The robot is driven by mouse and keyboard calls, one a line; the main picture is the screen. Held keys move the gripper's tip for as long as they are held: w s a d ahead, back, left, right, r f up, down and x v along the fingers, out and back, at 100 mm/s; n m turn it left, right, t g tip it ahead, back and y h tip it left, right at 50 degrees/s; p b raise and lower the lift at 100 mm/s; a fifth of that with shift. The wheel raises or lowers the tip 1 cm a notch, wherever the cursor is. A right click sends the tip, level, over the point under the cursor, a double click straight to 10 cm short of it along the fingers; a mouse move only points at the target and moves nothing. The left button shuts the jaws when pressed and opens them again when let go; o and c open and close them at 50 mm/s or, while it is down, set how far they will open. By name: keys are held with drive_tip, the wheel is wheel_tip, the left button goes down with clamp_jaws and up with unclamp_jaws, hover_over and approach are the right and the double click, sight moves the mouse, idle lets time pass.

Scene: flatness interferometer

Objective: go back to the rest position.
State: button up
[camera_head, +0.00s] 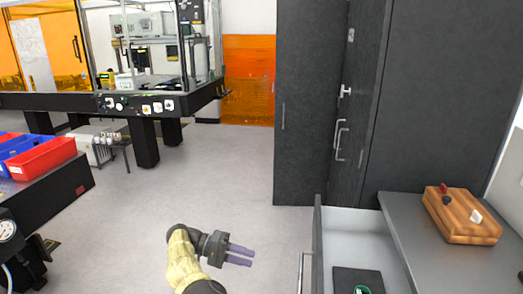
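My gripper (240,255) is at the bottom centre of the head view, above the grey floor. Its two purple-grey fingers point right and stand apart with a narrow gap, and nothing shows between them. My arm, in a yellowish cover, reaches up from the bottom edge. The gripper is to the left of an open drawer (340,240) and apart from it.
The drawer holds a dark pad (357,278) with a green ring-like item. A wooden block (461,214) lies on the grey counter (405,235). Tall dark cabinets (308,110) stand behind. Red and blue bins (42,158) sit left. The mid-floor (215,170) is clear.

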wheel_tip(320, 180, up, 9)
drive_tip(key=p, duration=0.7)
drive_tip(key=shift+f, duration=0.15)
